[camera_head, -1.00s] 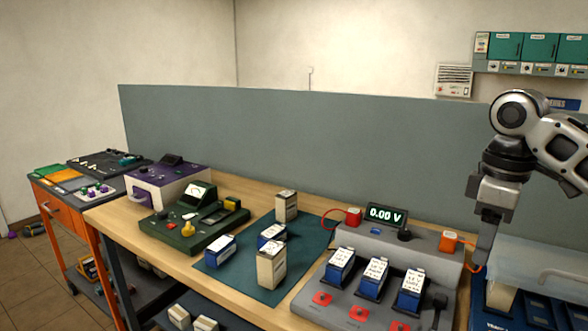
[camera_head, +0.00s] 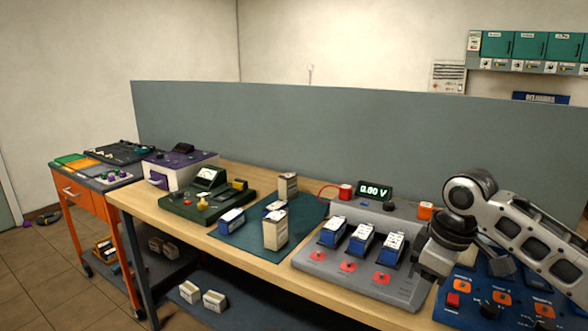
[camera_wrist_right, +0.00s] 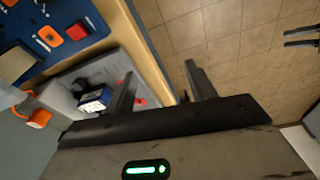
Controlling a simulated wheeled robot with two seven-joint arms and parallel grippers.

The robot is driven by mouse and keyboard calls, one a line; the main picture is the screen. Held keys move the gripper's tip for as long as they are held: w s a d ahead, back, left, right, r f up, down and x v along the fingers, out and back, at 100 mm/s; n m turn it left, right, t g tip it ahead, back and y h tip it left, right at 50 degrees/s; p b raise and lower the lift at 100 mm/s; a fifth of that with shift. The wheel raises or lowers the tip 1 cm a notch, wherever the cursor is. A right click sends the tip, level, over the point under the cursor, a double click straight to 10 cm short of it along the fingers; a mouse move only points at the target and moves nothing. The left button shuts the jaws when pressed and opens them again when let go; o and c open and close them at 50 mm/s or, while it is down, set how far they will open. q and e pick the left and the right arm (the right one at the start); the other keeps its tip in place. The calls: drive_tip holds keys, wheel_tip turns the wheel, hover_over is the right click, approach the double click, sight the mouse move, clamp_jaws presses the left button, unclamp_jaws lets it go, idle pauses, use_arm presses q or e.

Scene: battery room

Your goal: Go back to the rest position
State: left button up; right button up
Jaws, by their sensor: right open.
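My right gripper (camera_head: 432,268) hangs in front of the right part of the bench in the head view, above the right end of the grey test station (camera_head: 385,283). It holds nothing. In the right wrist view the two dark fingers of my right gripper (camera_wrist_right: 161,86) stand apart, with bare floor and the bench edge beyond them. My left gripper is not seen in the head view.
Batteries with blue cases (camera_head: 361,241) sit in the grey station. A blue panel (camera_head: 470,318) lies at the right. Other batteries stand on the green mat (camera_head: 240,240). Tiled floor (camera_wrist_right: 235,40) is clear before the bench. Two dark prongs (camera_wrist_right: 302,36), unidentified, show at its edge.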

drive_tip(key=s+a+f+m+t+y, duration=0.1)
drive_tip(key=s+a+f+t+y, duration=0.15)
drive_tip(key=a+f, duration=0.55)
drive_tip(key=s+a+f+m+t+y, duration=0.2)
drive_tip(key=s+a+f, duration=0.25)
drive_tip(key=f, duration=0.75)
drive_tip(key=s+d+f+m+t+h, duration=0.1)
drive_tip(key=s+d+f+m+t, duration=0.1)
drive_tip(key=s, duration=0.5)
drive_tip(key=s+d+f+m+t+h, duration=0.2)
drive_tip(key=s+f, duration=0.3)
drive_tip(key=s, duration=0.3)
drive_tip(key=shift+s+d, duration=0.25)
drive_tip(key=shift+d, duration=0.15)
